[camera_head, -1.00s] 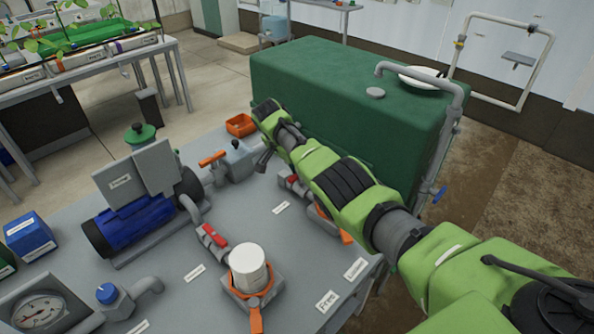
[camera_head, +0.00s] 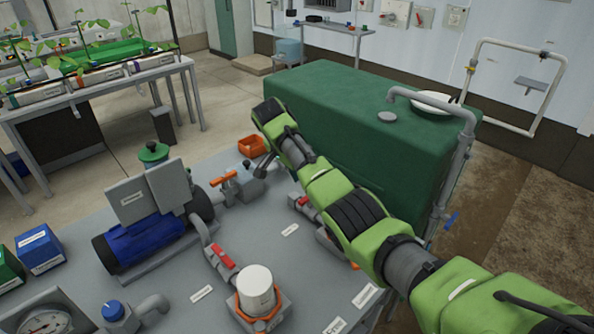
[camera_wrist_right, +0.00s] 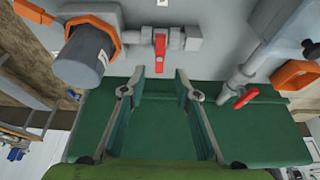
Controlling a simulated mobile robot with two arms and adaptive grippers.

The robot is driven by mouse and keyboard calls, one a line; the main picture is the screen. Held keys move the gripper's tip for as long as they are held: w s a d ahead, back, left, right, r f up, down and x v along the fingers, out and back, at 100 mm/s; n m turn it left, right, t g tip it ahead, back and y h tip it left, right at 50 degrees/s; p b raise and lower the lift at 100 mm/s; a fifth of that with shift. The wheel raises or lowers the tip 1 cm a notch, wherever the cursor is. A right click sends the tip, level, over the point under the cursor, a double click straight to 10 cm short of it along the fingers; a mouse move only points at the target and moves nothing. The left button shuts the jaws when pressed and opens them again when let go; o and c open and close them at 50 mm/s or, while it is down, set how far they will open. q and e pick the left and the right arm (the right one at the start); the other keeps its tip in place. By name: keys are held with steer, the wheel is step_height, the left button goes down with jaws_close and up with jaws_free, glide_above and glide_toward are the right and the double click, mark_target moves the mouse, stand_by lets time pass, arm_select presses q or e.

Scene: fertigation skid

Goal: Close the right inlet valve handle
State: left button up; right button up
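A red lever handle (camera_wrist_right: 160,52) sits on a grey valve with a horizontal pipe in the right wrist view, pointing crosswise to that pipe. A grey cup with an orange ring (camera_wrist_right: 86,45) stands beside it. In the head view the same valve seems to show as a red patch (camera_head: 301,201), partly hidden by my right arm. My right gripper (camera_wrist_right: 155,88) is open and empty, its fingers apart, with the red lever beyond the gap between the fingertips. Another red handle (camera_wrist_right: 245,98) is on a pipe to the right. My left gripper is out of view.
A green tank (camera_head: 370,110) stands behind the grey bench (camera_head: 175,290). A left valve with a red lever (camera_head: 222,257) leads to a white cup (camera_head: 256,288). An orange-handled valve (camera_head: 222,180), orange box (camera_head: 251,147) and blue pump (camera_head: 150,243) are near.

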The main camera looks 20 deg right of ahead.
steer(key=shift+v, duration=2.25)
